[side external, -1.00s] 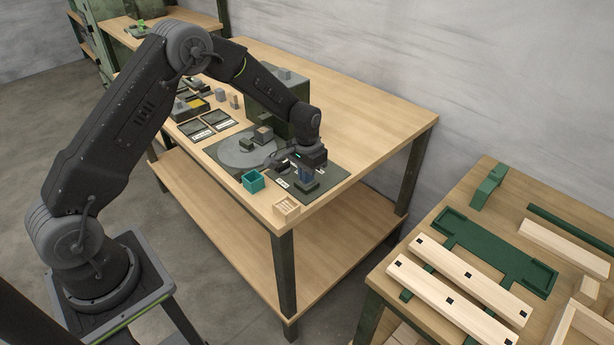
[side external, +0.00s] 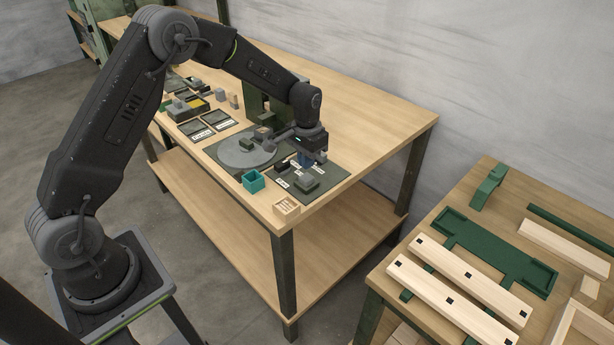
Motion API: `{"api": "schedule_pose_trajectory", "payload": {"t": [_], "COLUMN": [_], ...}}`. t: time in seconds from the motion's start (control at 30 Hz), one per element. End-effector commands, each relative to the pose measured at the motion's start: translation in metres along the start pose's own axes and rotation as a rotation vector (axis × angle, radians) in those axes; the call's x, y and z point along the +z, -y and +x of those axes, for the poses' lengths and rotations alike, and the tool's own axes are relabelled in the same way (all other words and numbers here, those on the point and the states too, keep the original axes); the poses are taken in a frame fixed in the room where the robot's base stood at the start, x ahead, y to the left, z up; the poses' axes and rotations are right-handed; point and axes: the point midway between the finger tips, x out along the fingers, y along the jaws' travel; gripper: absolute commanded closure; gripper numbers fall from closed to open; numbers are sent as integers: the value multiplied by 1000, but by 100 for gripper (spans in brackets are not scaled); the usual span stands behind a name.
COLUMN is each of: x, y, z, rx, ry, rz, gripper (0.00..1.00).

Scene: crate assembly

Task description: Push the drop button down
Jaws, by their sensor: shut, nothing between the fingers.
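My gripper (side external: 307,162) is shut and empty, pointing down over the dark mat (side external: 335,176) at the table's near right corner. A grey block with a raised top (side external: 308,183) sits on the mat, just in front of and below the fingertips. A smaller dark block (side external: 282,165) with a white label lies to the left of the fingers. Another white label (side external: 282,184) lies beside the grey block. The labels are too small to read, so I cannot tell which block is the drop button. The gripper hides part of the mat behind it.
A grey round plate (side external: 240,150) with small blocks on it lies left of the mat. A teal open box (side external: 253,181) and a pale wooden crate (side external: 286,206) stand at the table's front edge. The table's right side is clear.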

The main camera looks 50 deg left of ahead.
Motion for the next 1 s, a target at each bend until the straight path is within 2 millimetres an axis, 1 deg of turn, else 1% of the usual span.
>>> {"api": "schedule_pose_trajectory", "payload": {"t": [0.1,0.5,0.9,0.97,1.0], "x": [0,0,0,2,4], "y": [0,0,0,-1,-2], "z": [-10,-38,-42,-47,-53], "rx": [0,0,0,-1,-2], "ry": [-1,0,-1,-7,-14], "rz": [0,0,0,0,0], "gripper": [100,100,100,100,100]}}
